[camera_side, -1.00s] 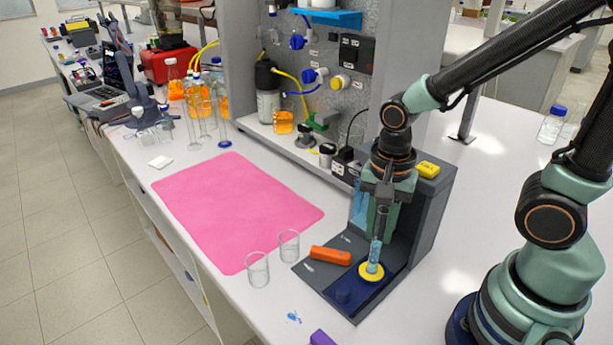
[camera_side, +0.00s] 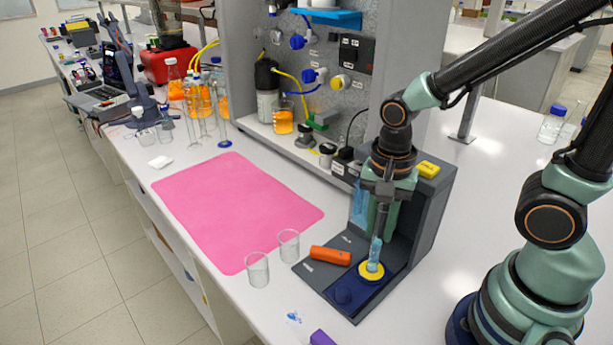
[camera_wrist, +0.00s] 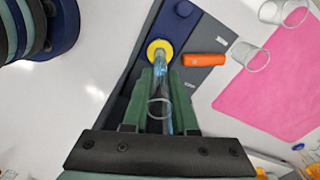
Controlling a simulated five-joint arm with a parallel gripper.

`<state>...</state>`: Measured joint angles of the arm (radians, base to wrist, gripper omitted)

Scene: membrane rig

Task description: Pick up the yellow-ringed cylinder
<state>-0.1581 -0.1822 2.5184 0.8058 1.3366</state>
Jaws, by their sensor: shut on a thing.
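The yellow-ringed cylinder (camera_side: 375,251) is a clear bluish tube standing nearly upright, with a yellow ring (camera_side: 371,272) around its foot, on the dark stand (camera_side: 335,278). My gripper (camera_side: 382,205) points down over the stand and is shut on the upper part of the cylinder. In the wrist view the cylinder (camera_wrist: 161,75) runs between the two green fingers of my gripper (camera_wrist: 160,80), and the yellow ring (camera_wrist: 157,47) shows at its far end. The ring appears still on the stand's blue round seat.
An orange block (camera_side: 330,256) lies on the stand left of the cylinder. Two empty glass beakers (camera_side: 257,270) stand left of the stand. A pink mat (camera_side: 235,208) lies farther left. The stand's upright wall (camera_side: 434,215) rises close behind my gripper.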

